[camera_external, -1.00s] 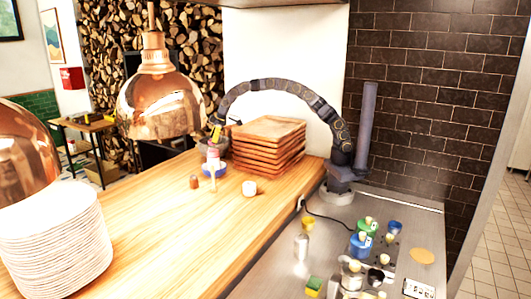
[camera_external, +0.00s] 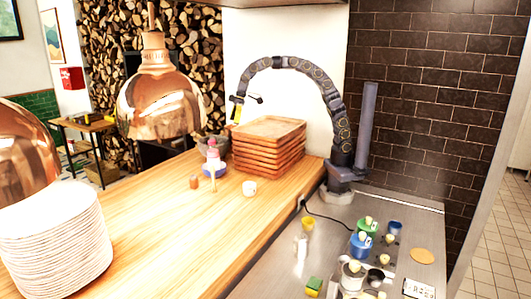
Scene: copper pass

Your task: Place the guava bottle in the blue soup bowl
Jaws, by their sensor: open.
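A pink-topped bottle (camera_external: 213,150), which looks like the guava bottle, stands upright at the blue soup bowl (camera_external: 206,172) on the wooden counter. It appears to be inside the bowl, though its base is hidden by the rim and the view is small. My gripper (camera_external: 237,113) is open, above and to the right of the bottle, over the far end of the tray stack. It is clear of the bottle and holds nothing visible.
A stack of wooden trays (camera_external: 266,152) stands right of the bottle. A brown jar (camera_external: 194,182) and a white cup (camera_external: 249,188) stand nearby. White plates (camera_external: 62,245) fill the front left. Copper lamps (camera_external: 160,95) hang above. The middle counter is clear.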

